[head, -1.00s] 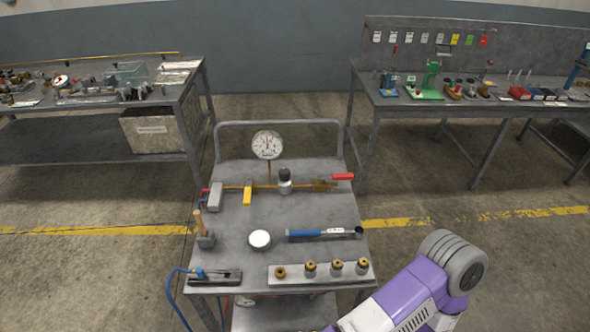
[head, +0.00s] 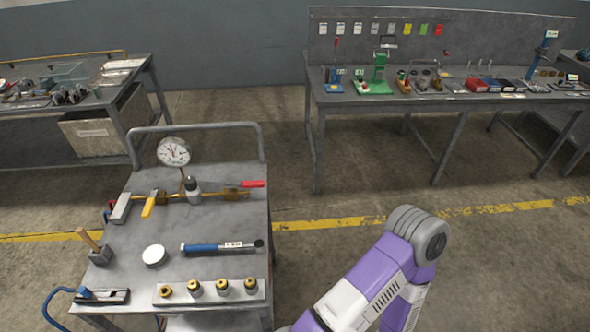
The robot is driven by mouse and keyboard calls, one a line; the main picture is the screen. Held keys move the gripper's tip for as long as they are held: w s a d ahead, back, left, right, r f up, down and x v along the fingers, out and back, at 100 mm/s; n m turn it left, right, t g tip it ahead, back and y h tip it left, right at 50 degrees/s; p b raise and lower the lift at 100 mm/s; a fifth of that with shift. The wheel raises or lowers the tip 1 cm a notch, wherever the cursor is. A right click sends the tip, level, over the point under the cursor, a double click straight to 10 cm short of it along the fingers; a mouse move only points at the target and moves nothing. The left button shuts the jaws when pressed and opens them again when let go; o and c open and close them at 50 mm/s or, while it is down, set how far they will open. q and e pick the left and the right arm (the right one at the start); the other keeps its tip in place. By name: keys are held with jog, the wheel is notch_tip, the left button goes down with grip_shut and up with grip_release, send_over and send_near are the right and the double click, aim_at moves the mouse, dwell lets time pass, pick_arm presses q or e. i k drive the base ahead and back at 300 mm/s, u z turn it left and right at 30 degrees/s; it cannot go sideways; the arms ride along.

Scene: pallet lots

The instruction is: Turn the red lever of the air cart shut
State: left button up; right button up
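The grey air cart (head: 215,222) stands at the lower left of the head view. Along its back runs a brass pipe with a pressure gauge (head: 173,152), a yellow lever (head: 149,204) and a red lever (head: 253,184). The red lever is at the pipe's right end, near the cart's right edge, and points right, roughly in line with the pipe. A purple and white arm of mine (head: 372,289) rises from the bottom edge, right of the cart and apart from the red lever. Neither gripper shows.
On the cart lie a blue-handled tool (head: 218,247), a white round puck (head: 154,256) and a strip of brass fittings (head: 209,294). A tool bench (head: 420,101) stands behind right, another bench (head: 118,98) behind left. The floor between cart and right bench is clear.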

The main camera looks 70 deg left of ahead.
aim_at(259, 183)
jog(key=i, duration=1.7)
jog(key=u, duration=3.1)
jog(key=i, duration=0.85)
jog(key=u, duration=2.1)
